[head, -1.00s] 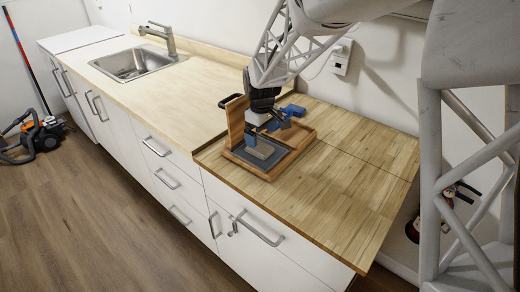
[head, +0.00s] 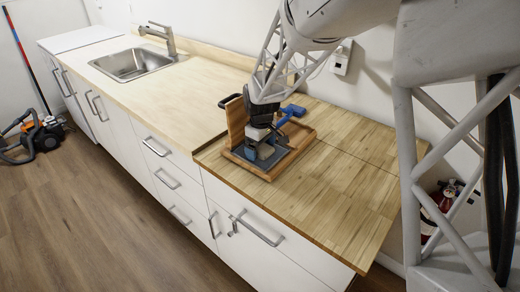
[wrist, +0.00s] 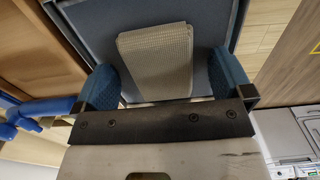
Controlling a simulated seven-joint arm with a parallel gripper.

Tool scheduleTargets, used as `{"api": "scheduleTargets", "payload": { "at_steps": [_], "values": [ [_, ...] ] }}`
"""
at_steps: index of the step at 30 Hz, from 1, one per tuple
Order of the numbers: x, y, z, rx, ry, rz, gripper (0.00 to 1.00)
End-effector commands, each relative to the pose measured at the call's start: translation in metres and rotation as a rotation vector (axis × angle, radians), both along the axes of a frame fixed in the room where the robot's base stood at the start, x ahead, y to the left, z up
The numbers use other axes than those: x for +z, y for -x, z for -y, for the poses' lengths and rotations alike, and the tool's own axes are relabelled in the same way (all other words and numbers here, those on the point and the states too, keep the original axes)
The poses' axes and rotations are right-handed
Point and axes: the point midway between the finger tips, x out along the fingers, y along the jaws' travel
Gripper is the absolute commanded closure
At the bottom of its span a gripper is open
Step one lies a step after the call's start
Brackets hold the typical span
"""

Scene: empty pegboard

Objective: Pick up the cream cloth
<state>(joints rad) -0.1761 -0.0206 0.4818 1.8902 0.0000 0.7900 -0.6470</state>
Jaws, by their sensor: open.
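The cream cloth (wrist: 155,62) lies folded on a blue-grey surface inside a wooden tray (head: 262,174) on the counter. In the wrist view it sits between the two blue fingertips of my gripper (wrist: 168,88), which are apart on either side of it. I cannot tell whether they touch it. In the head view my gripper (head: 262,148) is low over the tray and hides most of the cloth.
A blue object with a handle (head: 290,114) is at the tray's back right; it shows at the left in the wrist view (wrist: 30,112). An upright wooden board (head: 236,120) stands at the tray's left. The wooden counter (head: 345,190) to the right is clear. A sink (head: 137,64) is far left.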

Motion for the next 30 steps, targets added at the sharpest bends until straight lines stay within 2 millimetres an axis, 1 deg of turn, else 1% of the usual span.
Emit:
{"api": "scheduleTargets", "payload": {
  "at_steps": [4, 15, 24, 30],
  "values": [
    [0.000, 0.000, 0.000, 0.000, 0.000, 0.000, 0.02],
    [0.000, 0.000, 0.000, 0.000, 0.000, 0.000, 0.59],
    [0.002, 0.000, 0.000, 0.000, 0.000, 0.000, 0.60],
    [0.011, 0.000, 0.000, 0.000, 0.000, 0.001, 0.60]
  ]
}}
